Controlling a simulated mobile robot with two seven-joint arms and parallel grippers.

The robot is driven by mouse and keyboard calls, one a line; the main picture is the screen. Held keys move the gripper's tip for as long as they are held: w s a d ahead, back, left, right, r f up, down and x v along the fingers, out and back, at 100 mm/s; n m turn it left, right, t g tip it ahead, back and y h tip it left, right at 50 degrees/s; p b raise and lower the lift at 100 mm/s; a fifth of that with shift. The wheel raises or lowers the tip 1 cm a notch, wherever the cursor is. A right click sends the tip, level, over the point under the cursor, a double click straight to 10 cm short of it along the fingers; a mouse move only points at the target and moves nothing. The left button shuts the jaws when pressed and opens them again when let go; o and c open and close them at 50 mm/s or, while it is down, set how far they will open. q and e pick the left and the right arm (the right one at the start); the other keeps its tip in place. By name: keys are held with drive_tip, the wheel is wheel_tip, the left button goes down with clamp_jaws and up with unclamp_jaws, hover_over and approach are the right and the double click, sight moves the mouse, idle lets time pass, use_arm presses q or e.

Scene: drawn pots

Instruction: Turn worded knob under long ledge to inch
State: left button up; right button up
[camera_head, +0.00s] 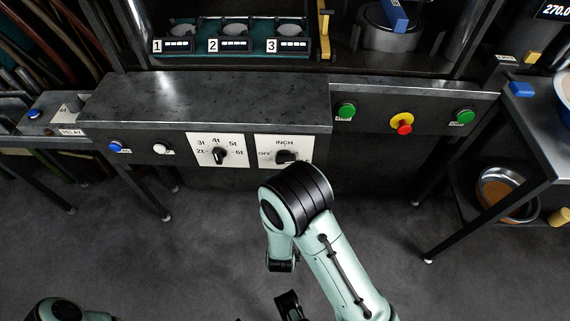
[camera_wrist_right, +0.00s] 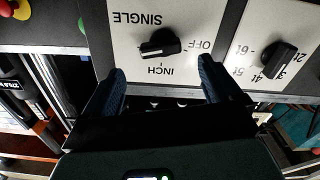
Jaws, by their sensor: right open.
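The worded knob (camera_head: 287,157) is black, on a white plate lettered OFF and INCH, under the long grey ledge (camera_head: 205,97). My right arm hides the plate's lower right part in the head view. In the right wrist view the picture is upside down; the knob (camera_wrist_right: 160,43) shows with SINGLE, OFF and INCH around it. Its bar lies nearly level there; I cannot tell surely which end points. My right gripper (camera_wrist_right: 160,82) is open, its blue-padded fingers apart on either side below the knob, not touching it. My left gripper does not show in the head view.
A numbered knob (camera_head: 218,155) sits on the plate to the left. Blue (camera_head: 115,146) and white (camera_head: 160,148) buttons are farther left. Green buttons (camera_head: 346,111) and a red-yellow stop button (camera_head: 402,124) are right. A side table (camera_head: 520,125) stands at far right.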

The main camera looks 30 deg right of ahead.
sight(286, 162)
drive_tip(key=x, duration=0.6)
drive_tip(key=shift+w+d, duration=0.1)
drive_tip(key=shift+w, duration=0.15)
drive_tip(key=c, duration=1.1)
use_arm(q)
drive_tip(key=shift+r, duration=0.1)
use_arm(e)
drive_tip(key=shift+o, duration=0.2)
